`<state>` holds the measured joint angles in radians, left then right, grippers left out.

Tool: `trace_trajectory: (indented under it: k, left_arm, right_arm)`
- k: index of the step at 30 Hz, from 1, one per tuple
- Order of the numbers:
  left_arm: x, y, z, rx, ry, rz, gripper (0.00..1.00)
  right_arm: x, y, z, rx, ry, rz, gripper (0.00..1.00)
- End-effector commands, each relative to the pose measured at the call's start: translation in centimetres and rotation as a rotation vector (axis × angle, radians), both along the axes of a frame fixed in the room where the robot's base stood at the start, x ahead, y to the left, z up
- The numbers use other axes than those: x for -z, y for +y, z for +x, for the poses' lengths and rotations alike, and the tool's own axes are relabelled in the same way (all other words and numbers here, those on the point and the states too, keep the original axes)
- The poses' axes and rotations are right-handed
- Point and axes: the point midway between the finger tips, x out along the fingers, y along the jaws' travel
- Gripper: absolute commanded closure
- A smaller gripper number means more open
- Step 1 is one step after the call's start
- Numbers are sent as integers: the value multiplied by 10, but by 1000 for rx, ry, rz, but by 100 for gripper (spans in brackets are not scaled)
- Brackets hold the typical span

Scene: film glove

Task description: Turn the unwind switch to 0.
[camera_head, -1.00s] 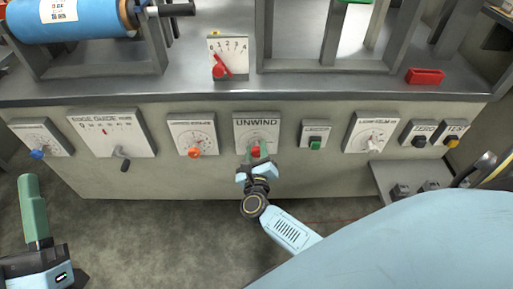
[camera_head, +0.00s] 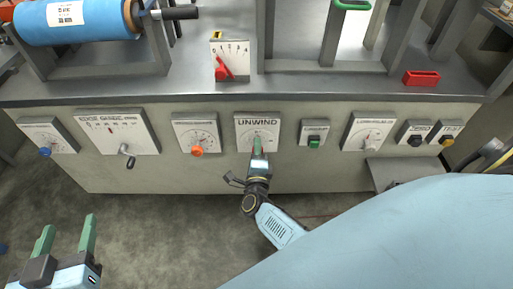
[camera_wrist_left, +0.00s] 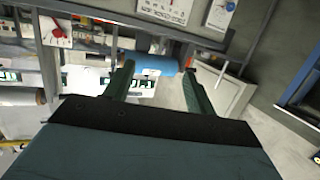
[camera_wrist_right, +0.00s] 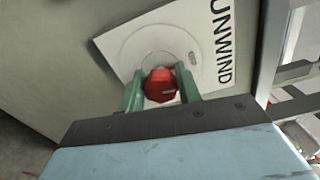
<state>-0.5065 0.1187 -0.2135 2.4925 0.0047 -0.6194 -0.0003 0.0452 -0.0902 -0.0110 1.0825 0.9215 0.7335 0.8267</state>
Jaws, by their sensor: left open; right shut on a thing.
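The unwind switch is a red knob (camera_wrist_right: 161,85) on a white dial plate marked UNWIND (camera_head: 257,124), on the front of the machine. My right gripper (camera_wrist_right: 160,88) is shut on the red knob, one green finger on each side of it. In the head view this gripper (camera_head: 259,147) hides the knob, and the number the knob points to cannot be read. My left gripper (camera_head: 67,236) is open and empty at the lower left, well away from the machine. Its spread fingers also show in the left wrist view (camera_wrist_left: 160,88).
An orange knob (camera_head: 197,151) sits left of the unwind plate and a green button (camera_head: 314,142) right of it. Further panels line the front. A red lever dial (camera_head: 229,61), a blue roll (camera_head: 75,20) and a red block (camera_head: 421,78) are on top.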

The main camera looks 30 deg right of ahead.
Motion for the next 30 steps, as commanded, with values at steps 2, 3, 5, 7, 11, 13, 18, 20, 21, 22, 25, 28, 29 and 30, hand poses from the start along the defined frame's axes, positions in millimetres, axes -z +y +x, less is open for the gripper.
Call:
trace_trajectory:
  k: [2,3,5,7,11,13,18,20,21,22,25,28,29,30]
  left_arm:
    - [5,2,-2,-3,37,11,45]
    - [8,3,-3,-4,55,16,45]
    - [12,4,-4,-6,75,21,45]
    - [15,5,-5,-7,94,26,45]
    - [19,6,-7,-10,118,34,45]
    - [20,6,-7,-10,125,36,45]
    - [21,7,-8,-11,132,38,45]
    - [21,7,-8,-11,132,38,45]
    - [22,7,-8,-11,132,38,45]
    - [22,7,-8,-11,132,38,45]
    - [22,7,-8,-11,132,38,45]
    - [22,7,-8,-11,132,38,45]
    - [22,7,-8,-11,132,38,45]
    - [22,7,-8,-11,132,38,45]
  right_arm:
    - [2,0,-2,1,27,-35,89]
    - [2,0,-2,1,37,-50,89]
    - [2,0,-2,0,49,-72,89]
    - [2,0,-2,0,61,-92,89]
    - [3,0,-2,1,77,-115,89]
    - [3,0,-2,1,81,-123,89]
    - [3,0,-2,0,85,-130,89]
    - [3,0,-2,0,85,-131,89]
    - [3,0,-2,0,85,-131,89]
    - [3,0,-2,0,85,-131,89]
    - [3,0,-2,0,85,-131,89]
    - [3,0,-2,0,85,-131,58]
    - [3,0,-2,0,85,-131,55]
    - [3,0,-1,1,84,-131,49]
